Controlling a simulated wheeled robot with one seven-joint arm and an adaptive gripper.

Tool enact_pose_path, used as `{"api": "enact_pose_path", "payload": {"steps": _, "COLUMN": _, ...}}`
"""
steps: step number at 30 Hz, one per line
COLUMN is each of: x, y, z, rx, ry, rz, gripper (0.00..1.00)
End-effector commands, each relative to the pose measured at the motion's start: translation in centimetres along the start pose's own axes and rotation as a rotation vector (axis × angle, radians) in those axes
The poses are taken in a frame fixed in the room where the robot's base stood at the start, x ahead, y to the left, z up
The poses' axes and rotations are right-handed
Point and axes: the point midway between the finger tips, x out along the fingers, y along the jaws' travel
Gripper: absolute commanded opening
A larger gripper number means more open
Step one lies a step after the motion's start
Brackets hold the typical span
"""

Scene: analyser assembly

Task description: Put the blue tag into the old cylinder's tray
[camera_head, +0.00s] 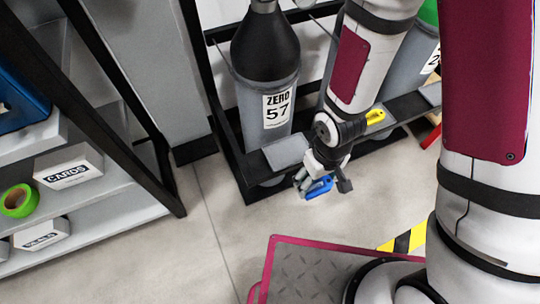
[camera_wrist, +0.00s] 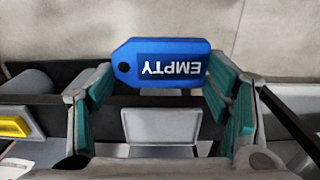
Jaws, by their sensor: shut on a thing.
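My gripper (camera_head: 322,182) is shut on the blue tag (camera_head: 319,188), held above the floor in front of the cylinder rack. In the wrist view, the tag (camera_wrist: 161,62) reads "EMPTY" upside down and spans the gap between the teal finger pads of my gripper (camera_wrist: 163,75). A grey cylinder (camera_head: 262,105) with a black top is labelled "ZERO 57". A flat grey tray (camera_head: 286,152) sits on the rack's front rail before it. A grey tray (camera_wrist: 161,126) shows below the tag in the wrist view, apart from it. No label says which cylinder is old.
A yellow tag (camera_head: 375,117) lies on the rail to the right, also in the wrist view (camera_wrist: 12,124). A green-topped cylinder (camera_head: 425,50) stands behind my arm. A shelf (camera_head: 85,215) with boxes is at left. Open floor (camera_head: 215,215) lies before the rack.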

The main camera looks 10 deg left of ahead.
Motion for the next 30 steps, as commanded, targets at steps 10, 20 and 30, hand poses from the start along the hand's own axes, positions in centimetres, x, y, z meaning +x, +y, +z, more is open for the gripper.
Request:
{"api": "enact_pose_path", "payload": {"steps": 10, "x": 0.9, "y": -0.1, "z": -7.8, "rx": 0.002, "ry": 0.004, "rz": -0.001, "gripper": 0.45}}
{"api": "enact_pose_path", "payload": {"steps": 20, "x": 1.5, "y": -0.2, "z": -14.1, "rx": 0.002, "ry": 0.002, "rz": -0.001, "gripper": 0.45}}
{"api": "enact_pose_path", "payload": {"steps": 30, "x": 3.0, "y": -0.2, "z": -15.5, "rx": 0.001, "ry": -0.001, "rz": -0.001, "gripper": 0.45}}
